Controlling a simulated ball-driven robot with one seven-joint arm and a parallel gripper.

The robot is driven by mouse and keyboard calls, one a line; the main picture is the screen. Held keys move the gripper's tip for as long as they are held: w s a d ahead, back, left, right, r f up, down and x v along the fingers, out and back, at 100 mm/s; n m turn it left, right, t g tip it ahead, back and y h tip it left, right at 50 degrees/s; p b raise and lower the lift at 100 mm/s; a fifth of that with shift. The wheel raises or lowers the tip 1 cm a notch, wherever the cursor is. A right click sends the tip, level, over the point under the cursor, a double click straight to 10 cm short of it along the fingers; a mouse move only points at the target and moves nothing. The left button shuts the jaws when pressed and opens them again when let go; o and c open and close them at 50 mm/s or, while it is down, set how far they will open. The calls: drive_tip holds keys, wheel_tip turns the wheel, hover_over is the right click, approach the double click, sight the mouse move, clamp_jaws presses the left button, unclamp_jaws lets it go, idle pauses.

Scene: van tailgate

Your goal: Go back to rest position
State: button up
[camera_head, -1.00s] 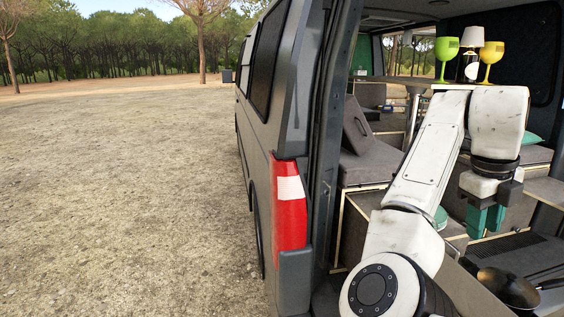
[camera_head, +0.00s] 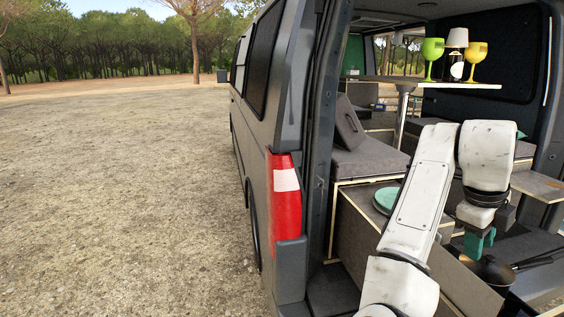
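My gripper (camera_head: 478,243) has teal fingers and hangs at the end of my white arm, pointing down inside the open back of the van. It is in front of a dark pan (camera_head: 492,270), which it partly overlaps in the picture. I cannot tell whether the fingers touch the pan or how far apart they are. Nothing is seen between them.
A teal plate (camera_head: 386,200) lies on the box left of my arm. A table (camera_head: 455,86) inside bears a green goblet (camera_head: 432,50), a yellow goblet (camera_head: 476,52) and a small lamp (camera_head: 457,40). The van's tail light (camera_head: 286,205) is left; open ground (camera_head: 120,190) lies beyond.

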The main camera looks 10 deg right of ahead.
sight(479, 296)
drive_tip(key=s+a+f+n+t+h, duration=0.15)
drive_tip(key=s+f+n, duration=0.25)
drive_tip(key=f+n, duration=0.6)
drive_tip(key=s+a+f+n+t, duration=0.2)
drive_tip(key=s+a+f+n, duration=0.1)
drive_tip(key=f+n, duration=0.6)
drive_tip(key=s+a+f+n+t+y, duration=0.1)
drive_tip(key=s+a+f+n+y, duration=0.1)
drive_tip(key=s+a+f+n, duration=0.45)
drive_tip(key=s+a+f+n+y, duration=0.3)
drive_tip(key=s+a+n, duration=0.35)
drive_tip(key=a, duration=0.25)
drive_tip(key=s+d+f+g, duration=0.1)
drive_tip(key=s+f+g, duration=0.3)
drive_tip(key=s, duration=0.6)
wheel_tip(479, 296, down, 2)
drive_tip(key=shift+f, duration=0.1)
drive_tip(key=shift+w+d, duration=0.1)
